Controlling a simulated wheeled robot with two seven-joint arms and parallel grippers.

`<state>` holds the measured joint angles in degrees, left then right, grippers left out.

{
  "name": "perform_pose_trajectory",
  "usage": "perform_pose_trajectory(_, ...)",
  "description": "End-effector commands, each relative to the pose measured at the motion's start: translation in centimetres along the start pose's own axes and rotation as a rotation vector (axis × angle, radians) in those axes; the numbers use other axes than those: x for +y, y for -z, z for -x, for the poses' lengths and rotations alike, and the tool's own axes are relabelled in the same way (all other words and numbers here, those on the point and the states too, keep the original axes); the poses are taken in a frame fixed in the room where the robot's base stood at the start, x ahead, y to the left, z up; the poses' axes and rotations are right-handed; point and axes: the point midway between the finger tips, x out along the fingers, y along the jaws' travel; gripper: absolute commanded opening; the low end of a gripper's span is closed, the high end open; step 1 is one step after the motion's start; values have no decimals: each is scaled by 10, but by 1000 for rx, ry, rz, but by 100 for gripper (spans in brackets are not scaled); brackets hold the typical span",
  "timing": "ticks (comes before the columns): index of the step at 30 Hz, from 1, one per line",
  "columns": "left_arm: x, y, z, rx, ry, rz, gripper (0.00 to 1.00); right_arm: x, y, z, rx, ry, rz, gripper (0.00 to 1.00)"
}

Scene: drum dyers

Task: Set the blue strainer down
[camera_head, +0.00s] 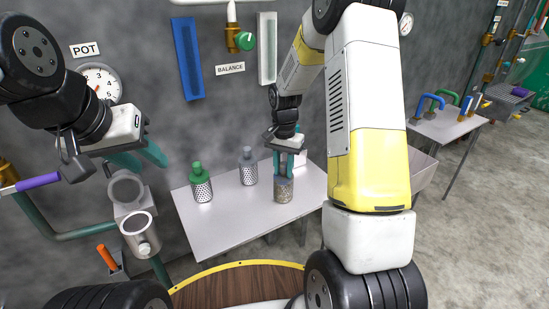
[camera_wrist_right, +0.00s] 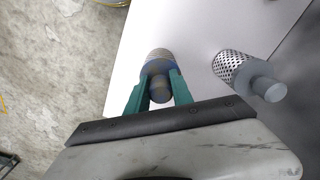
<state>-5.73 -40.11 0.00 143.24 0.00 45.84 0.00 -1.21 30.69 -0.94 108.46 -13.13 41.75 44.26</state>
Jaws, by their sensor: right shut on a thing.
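A green-topped strainer (camera_head: 202,186) and a grey-topped strainer (camera_head: 248,168) stand on the table; the grey one is close beside the held strainer in the wrist view (camera_wrist_right: 236,69). A metal cup-like fitting (camera_head: 138,230) is left of the table. The table's front left is clear.

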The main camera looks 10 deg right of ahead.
Motion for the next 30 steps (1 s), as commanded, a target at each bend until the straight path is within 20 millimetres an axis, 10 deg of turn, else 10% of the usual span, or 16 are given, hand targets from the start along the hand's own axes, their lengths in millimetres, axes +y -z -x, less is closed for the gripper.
perform_pose_trajectory(9,0,0,0,0,0,0,36,0,0,-2,2,1,0,0)
perform_pose_trajectory(10,0,0,0,0,0,0,36,0,0,-2,2,1,0,33)
perform_pose_trajectory(13,0,0,0,0,0,0,36,0,0,-2,2,1,0,49)
perform_pose_trajectory(30,0,0,0,0,0,0,36,-1,1,35,6,4,-1,49)
